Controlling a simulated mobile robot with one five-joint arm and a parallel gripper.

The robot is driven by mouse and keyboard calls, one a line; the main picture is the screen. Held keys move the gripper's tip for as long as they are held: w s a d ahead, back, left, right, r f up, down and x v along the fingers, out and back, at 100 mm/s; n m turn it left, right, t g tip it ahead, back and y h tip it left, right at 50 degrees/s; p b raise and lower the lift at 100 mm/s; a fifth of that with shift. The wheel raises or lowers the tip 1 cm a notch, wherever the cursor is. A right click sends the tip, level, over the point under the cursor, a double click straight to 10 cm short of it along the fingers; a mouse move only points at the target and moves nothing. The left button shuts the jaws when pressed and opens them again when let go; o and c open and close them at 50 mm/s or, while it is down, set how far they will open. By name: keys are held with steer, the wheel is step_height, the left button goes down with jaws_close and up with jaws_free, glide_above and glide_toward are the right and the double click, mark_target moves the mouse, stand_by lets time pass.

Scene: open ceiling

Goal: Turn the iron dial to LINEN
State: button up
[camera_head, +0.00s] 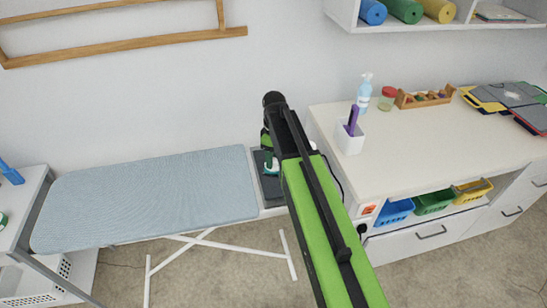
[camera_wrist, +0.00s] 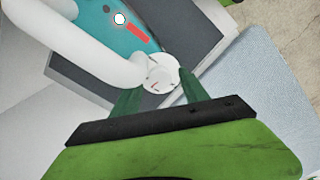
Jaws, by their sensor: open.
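In the wrist view the iron has a teal body (camera_wrist: 92,12) and a thick white handle (camera_wrist: 75,50). Its round white dial (camera_wrist: 158,73) carries small marks, one of them reddish; no lettering is readable. My gripper (camera_wrist: 159,88) is open, with one dark green finger on each side of the dial. I cannot tell whether the fingers touch it. In the head view the iron (camera_head: 270,167) is mostly hidden behind my arm, on a dark pad (camera_head: 271,188) at the right end of the ironing board (camera_head: 155,200).
A cream-topped counter (camera_head: 425,150) stands close to the right, with a white holder (camera_head: 349,139), a spray bottle (camera_head: 364,93) and a wooden rack (camera_head: 425,98). A wall shelf (camera_head: 450,25) holds rolled mats. A white cabinet (camera_head: 22,195) is at the left.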

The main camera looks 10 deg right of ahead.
step_height(320, 180, up, 17)
steer(key=p, duration=1.6)
steer(key=shift+w+d+f, duration=0.1)
